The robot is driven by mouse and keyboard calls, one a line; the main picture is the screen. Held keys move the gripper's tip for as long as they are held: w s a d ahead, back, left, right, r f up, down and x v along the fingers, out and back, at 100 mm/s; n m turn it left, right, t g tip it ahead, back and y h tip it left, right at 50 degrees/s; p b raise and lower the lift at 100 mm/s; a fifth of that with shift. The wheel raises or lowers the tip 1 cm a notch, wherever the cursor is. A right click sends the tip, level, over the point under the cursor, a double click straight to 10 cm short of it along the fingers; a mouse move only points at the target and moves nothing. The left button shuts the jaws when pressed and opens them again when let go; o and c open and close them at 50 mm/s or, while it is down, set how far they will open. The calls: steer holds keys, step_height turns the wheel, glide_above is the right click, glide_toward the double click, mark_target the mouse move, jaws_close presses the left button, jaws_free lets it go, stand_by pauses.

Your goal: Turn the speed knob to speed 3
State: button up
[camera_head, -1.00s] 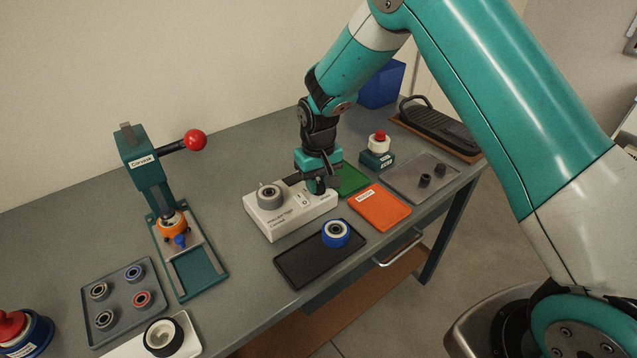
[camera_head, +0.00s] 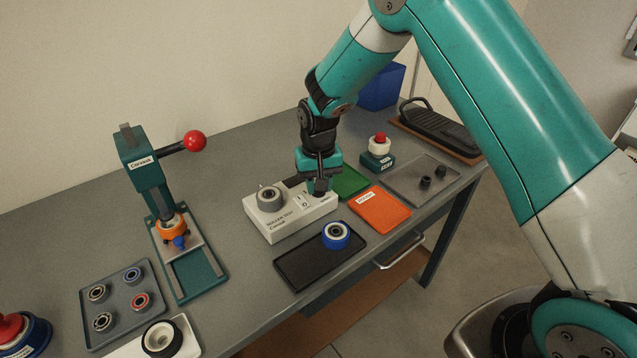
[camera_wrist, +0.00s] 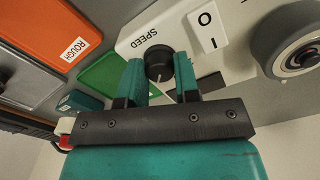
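The roller test unit (camera_head: 290,222) is a white box on the table, with a grey roller (camera_head: 270,198) on top. In the wrist view its panel (camera_wrist: 150,20) carries the word SPEED, and a black speed knob (camera_wrist: 159,64) sits beside the word. My gripper (camera_head: 319,190) points down over the right end of the unit. In the wrist view the gripper's two teal fingertips (camera_wrist: 159,70) lie on either side of the knob with no clear gap. A thin pale line shows below the knob. The speed numbers are hidden or unreadable.
A rocker switch (camera_wrist: 206,31) lies between knob and roller. Beside the unit are an orange tray (camera_head: 380,209), a green tray (camera_head: 349,182) and a black tray (camera_head: 300,275) with a blue wheel (camera_head: 336,235). A red-button box (camera_head: 378,153) stands behind.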

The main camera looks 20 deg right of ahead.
steer(key=o, duration=0.4)
steer(key=shift+r, duration=0.1)
step_height(320, 180, up, 17)
steer(key=b, duration=0.2)
steer(key=shift+r+b, duration=0.15)
steer(key=shift+b, duration=0.2)
steer(key=s+a+r+n+y, duration=0.1)
steer(key=s+n, duration=0.1)
steer(key=s, duration=0.8)
steer(key=s+a+n+y, duration=0.1)
steer(key=s+a+n, duration=0.1)
steer(key=s, duration=0.8)
steer(key=s+a+r+n+y, duration=0.1)
steer(key=s+n, duration=0.3)
steer(key=s, duration=0.7)
steer(key=shift+a+r+y, duration=0.3)
steer(key=shift+r+y, duration=0.05)
steer(key=shift+y, duration=0.25)
